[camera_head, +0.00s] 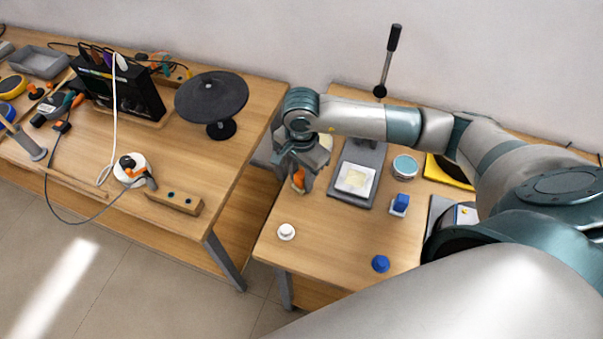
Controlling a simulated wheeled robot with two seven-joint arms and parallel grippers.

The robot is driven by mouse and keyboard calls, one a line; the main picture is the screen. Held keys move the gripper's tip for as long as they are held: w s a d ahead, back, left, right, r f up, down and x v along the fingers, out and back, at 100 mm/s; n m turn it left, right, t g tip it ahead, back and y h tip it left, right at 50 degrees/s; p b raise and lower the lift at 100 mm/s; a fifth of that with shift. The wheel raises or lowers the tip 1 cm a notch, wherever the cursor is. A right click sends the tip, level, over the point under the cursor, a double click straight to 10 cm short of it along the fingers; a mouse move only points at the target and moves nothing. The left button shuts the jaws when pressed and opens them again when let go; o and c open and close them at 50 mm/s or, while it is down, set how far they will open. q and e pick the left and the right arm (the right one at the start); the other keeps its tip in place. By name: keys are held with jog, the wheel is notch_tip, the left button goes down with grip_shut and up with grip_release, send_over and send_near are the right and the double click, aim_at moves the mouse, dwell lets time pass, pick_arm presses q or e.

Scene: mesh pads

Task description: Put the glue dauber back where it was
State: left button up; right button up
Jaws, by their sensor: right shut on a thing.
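My right gripper (300,184) reaches down over the left part of the right-hand table. It is shut on a small orange thing (298,177), likely the glue dauber. The fingers hide much of it, and I cannot tell whether its lower end touches the table. A grey plate (346,198) with a white and pale yellow pad (356,178) lies just right of the gripper. A round tin with a pale blue top (404,166) stands further right. My left gripper is not in view.
A white round piece (286,232), a blue knob (380,264) and a blue block on a white base (400,203) stand on the right table (325,255). A gap separates it from the left table (223,175), which holds a black round stand (212,98) and wooden block (173,199).

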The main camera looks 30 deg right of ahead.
aim_at(301, 174)
jog(key=shift+f, duration=0.2)
jog(key=o, duration=0.9)
jog(key=shift+r, duration=0.1)
jog(key=shift+r, duration=0.25)
notch_tip(301, 174, up, 11)
jog(key=b, duration=0.4)
jog(key=shift+b, duration=0.3)
jog(key=shift+r, duration=0.35)
